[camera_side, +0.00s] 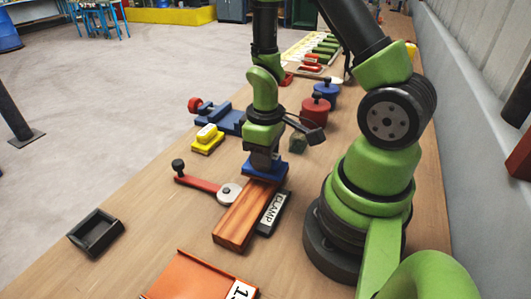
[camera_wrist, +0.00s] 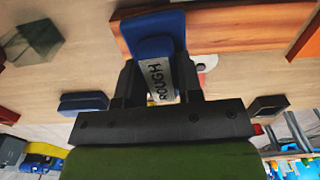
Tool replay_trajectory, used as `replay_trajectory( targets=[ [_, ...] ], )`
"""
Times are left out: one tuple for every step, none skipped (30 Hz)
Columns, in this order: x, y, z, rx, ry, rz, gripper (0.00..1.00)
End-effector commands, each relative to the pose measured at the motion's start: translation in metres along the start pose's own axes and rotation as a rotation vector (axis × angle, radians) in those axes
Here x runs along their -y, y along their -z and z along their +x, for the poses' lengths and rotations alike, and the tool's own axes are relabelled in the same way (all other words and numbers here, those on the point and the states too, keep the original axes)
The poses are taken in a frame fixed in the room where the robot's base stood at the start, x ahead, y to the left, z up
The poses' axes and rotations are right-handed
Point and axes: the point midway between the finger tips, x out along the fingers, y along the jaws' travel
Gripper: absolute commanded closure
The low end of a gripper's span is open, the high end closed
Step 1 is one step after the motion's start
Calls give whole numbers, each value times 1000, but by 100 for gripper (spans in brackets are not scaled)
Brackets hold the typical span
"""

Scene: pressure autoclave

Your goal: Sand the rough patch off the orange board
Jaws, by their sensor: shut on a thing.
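The orange wood-grained board (camera_side: 243,218) lies on the table beside a dark base labelled CLAMP (camera_side: 270,214). A red lever (camera_side: 199,184) with a black knob and a white disc reaches the board's left edge. My gripper (camera_side: 262,160) is shut on a blue sanding block (camera_side: 264,173) at the board's far end. In the wrist view the block (camera_wrist: 152,34) bears the word ROUGH and overlaps the board (camera_wrist: 240,30). It looks level and on or just above the board; I cannot tell if it touches. I cannot make out a rough patch; the block hides part of the board.
A yellow block (camera_side: 207,140) and a blue fixture with a red knob (camera_side: 230,121) stand left of my gripper. Red (camera_side: 315,106) and blue (camera_side: 326,91) lidded pots stand behind. A dark tray (camera_side: 95,232) and a labelled orange box (camera_side: 190,278) are nearer the front.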

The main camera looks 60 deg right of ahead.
Motion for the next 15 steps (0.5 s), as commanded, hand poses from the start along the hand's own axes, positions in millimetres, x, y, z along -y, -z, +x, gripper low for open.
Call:
replay_trajectory(
  targets=[
    [0, 0, 1, 0, 0, 0, 96],
    [0, 0, 2, 1, 0, 0, 96],
    [0, 0, 2, 1, 0, 1, 96],
    [0, 0, 3, 1, 0, 1, 96],
    [0, 0, 4, 1, 0, 1, 96],
    [0, 0, 5, 2, 0, 1, 96],
    [0, 0, 5, 1, 0, 0, 96],
    [0, 0, 6, 1, 0, 0, 96],
    [0, 0, 7, 1, 0, 0, 96],
    [0, 0, 7, 1, 0, 0, 96],
    [0, 0, 8, 1, 0, 0, 96],
    [0, 0, 8, 1, 0, 0, 96],
    [0, 0, 9, 1, 0, 1, 96],
    [0, 0, 10, 1, 0, 1, 96],
    [0, 0, 11, 2, 0, 1, 96]
  ],
)
